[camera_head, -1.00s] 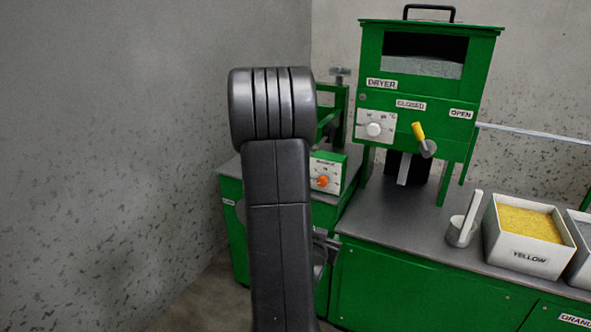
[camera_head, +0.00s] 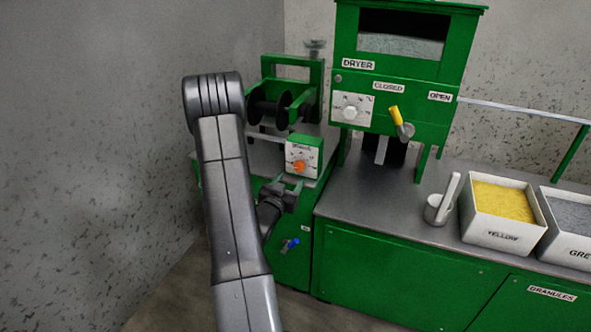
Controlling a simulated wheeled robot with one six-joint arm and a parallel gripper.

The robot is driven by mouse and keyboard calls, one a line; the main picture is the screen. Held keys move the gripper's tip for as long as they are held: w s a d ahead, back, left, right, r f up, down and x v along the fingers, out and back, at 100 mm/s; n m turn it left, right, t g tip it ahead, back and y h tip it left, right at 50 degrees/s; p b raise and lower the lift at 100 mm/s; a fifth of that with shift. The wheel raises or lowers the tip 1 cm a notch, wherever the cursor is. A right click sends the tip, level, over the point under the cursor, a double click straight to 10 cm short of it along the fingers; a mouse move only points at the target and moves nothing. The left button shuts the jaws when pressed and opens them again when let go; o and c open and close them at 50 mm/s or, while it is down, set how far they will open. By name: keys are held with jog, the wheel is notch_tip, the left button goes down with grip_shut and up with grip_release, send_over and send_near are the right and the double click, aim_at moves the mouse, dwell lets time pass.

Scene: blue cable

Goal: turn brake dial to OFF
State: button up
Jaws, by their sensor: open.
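The brake dial (camera_head: 299,166) is a small orange knob on the white face of a green box (camera_head: 315,157). The box stands at the front of the green spool stand, left of the dryer. The dial's lettering is too small to read, so I cannot tell its setting. My gripper (camera_head: 286,191) is a dark shape just below and left of the box, partly hidden by my arm link. Its jaws are open and empty, apart from the dial.
A dark spool (camera_head: 273,110) sits in the green stand behind the dial. The dryer (camera_head: 400,75), with a yellow-handled lever (camera_head: 396,116), stands to the right. A metal scoop (camera_head: 440,208) and yellow granule bin (camera_head: 500,210) are on the counter. A blue-handled valve (camera_head: 290,244) is below.

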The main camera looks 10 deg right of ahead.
aim_at(298, 169)
jog(key=x, duration=0.6)
jog(key=shift+w+d+p, duration=0.2)
jog(key=shift+p, duration=0.1)
jog(key=c, duration=1)
jog(key=shift+o, duration=0.2)
jog(key=shift+f, duration=0.1)
